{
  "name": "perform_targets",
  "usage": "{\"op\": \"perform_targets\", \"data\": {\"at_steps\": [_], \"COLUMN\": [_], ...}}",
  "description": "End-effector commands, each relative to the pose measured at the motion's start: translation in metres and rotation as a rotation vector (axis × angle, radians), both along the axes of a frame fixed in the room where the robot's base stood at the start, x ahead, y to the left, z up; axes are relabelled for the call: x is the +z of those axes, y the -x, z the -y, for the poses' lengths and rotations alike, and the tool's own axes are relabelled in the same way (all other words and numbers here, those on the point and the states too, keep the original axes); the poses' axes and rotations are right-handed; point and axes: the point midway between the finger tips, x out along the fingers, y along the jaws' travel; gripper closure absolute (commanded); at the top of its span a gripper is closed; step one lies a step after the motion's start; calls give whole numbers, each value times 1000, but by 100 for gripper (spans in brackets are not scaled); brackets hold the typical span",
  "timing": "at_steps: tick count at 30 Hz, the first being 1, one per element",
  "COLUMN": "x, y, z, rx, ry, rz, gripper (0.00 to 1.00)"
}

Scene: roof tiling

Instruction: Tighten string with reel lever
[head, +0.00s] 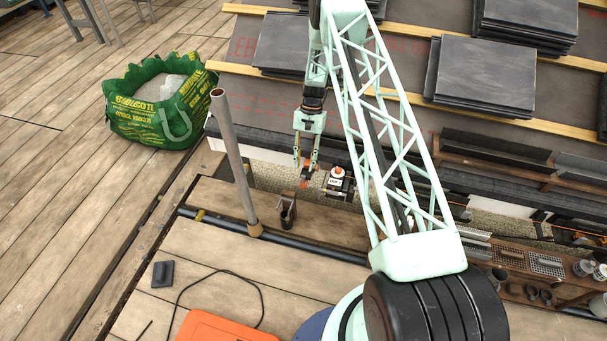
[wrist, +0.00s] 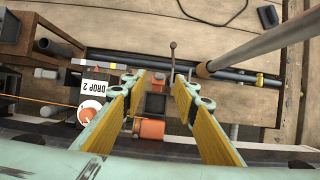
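My gripper (head: 306,170) points down at the roof's lower edge in the head view. In the wrist view its yellow-padded fingers (wrist: 158,88) are apart, with nothing clasped between them. A thin dark lever with a round knob (wrist: 173,46) shows just beyond the fingertips. A dark square block (wrist: 155,104) and an orange block (wrist: 149,129) lie below the gap. The reel also shows in the head view (head: 338,174).
A grey upright pole (head: 234,160) stands close left of my gripper. Slate stacks (head: 482,75) lie on the roof battens. A green bag (head: 150,105) stands on the deck at left. A tool tray (head: 530,262) is at right.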

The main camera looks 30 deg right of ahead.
Motion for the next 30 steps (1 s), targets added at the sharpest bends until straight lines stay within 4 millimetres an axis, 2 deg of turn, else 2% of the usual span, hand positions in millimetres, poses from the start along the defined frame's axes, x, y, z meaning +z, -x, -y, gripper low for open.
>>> {"op": "perform_targets", "data": {"at_steps": [3, 12, 26, 30], "x": [-17, -41, -46, -46], "y": [5, 12, 14, 14], "z": [-5, -12, -13, -13], "rx": [0, -1, -1, -1], "ry": [0, 0, 0, 0], "rz": [-1, 0, 0, 0], "gripper": [73, 73, 73, 85]}}
